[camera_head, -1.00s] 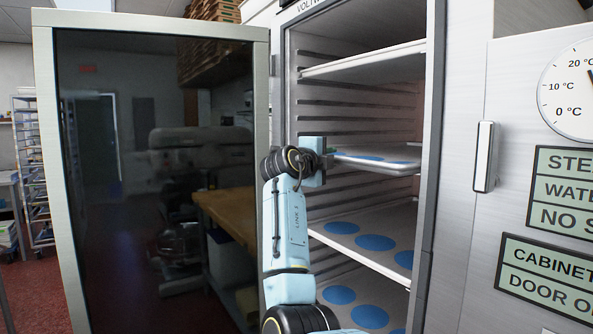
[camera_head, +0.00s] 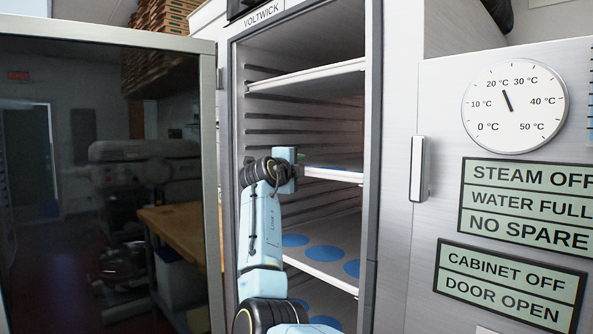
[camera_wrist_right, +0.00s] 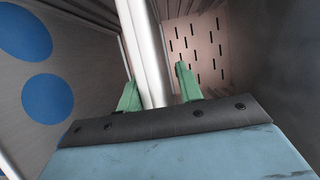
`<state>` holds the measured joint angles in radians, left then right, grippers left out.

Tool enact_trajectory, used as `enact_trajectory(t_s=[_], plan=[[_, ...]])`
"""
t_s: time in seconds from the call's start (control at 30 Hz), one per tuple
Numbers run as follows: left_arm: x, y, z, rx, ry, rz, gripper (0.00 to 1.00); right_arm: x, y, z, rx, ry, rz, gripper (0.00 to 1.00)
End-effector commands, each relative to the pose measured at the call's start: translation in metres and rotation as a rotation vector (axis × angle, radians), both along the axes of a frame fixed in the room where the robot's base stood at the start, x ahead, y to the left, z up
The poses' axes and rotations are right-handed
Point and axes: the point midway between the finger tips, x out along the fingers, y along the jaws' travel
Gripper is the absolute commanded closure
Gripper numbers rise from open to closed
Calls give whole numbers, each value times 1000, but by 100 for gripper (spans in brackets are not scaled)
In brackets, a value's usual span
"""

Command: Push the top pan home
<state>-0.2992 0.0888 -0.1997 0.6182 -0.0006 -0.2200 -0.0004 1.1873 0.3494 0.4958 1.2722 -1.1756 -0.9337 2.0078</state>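Several pale pans sit at different heights in the open cabinet (camera_head: 378,190). The pan at my gripper (camera_head: 338,176) shows nearly edge-on, with a sliver of blue on it. Its pale edge also shows in the right wrist view (camera_wrist_right: 147,45). Higher up is another pale pan or shelf (camera_head: 318,75) with no discs visible. My right gripper (camera_head: 303,168) is at the left end of the middle pan's front edge. In the right wrist view its two green fingers (camera_wrist_right: 158,88) stand either side of that edge, with a gap on the right. My left gripper is out of view.
A lower pan (camera_head: 345,272) carries blue discs (camera_head: 324,253), with more discs below. The dark glass door (camera_head: 110,190) stands open at left. At right are a handle (camera_head: 418,169), a temperature dial (camera_head: 515,102) and signs (camera_head: 525,205). Slotted rails line the cabinet wall.

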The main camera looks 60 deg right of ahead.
Motion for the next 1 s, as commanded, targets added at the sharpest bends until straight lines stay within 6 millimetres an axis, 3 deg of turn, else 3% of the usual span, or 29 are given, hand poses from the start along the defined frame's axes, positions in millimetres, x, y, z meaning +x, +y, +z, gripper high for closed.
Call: enact_trajectory(t_s=[0.33,0.47,0.7,1.0], plan=[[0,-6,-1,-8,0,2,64,1,1,-3,6,2,0,59],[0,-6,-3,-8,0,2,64,0,11,-4,6,1,1,59],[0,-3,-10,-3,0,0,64,-7,58,-5,5,-2,3,59],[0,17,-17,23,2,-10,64,-18,115,-4,4,-1,1,59]])
